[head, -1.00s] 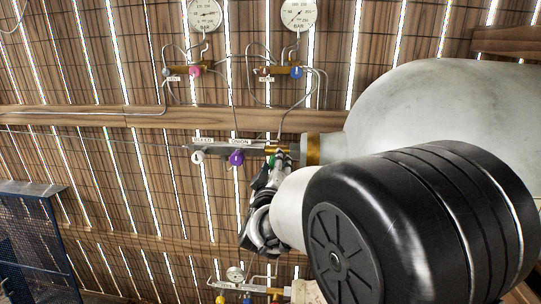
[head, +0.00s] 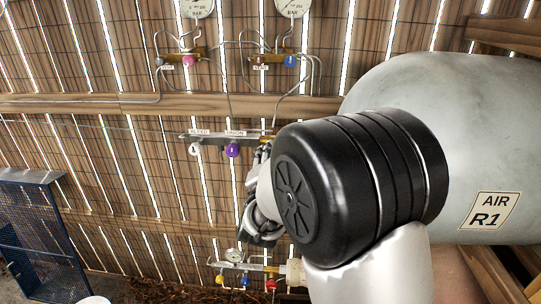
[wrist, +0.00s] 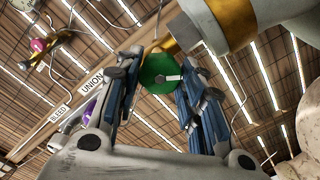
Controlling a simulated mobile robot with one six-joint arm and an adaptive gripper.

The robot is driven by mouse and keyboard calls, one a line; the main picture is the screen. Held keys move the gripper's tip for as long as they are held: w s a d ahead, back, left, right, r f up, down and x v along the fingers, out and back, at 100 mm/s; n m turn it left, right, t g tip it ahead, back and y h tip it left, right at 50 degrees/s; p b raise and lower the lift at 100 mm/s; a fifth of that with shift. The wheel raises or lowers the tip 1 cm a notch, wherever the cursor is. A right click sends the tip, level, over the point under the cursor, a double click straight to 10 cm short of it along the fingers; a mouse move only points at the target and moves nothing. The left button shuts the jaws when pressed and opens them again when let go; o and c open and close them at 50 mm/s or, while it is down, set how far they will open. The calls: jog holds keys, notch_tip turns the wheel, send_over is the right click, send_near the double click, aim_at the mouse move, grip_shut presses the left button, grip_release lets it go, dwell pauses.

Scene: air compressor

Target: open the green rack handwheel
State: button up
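My gripper (wrist: 162,78) has one finger on each side of the wheel, spread about as wide as the wheel. I cannot tell whether the pads touch its rim. In the head view my gripper (head: 258,165) is at the right end of the rack, and my arm hides the green wheel there.
The rack bar (head: 215,136) carries a white bleed knob (head: 195,149) and a purple union knob (head: 233,150) left of my gripper. The grey AIR R1 tank (head: 470,130) is close on the right. A lower manifold (head: 243,267) has several coloured knobs. A blue mesh frame (head: 35,225) stands left.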

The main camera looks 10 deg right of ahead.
jog(key=o, duration=0.4)
jog(key=shift+c, duration=0.2)
jog(key=v, duration=0.6)
jog(key=shift+d, duration=0.1)
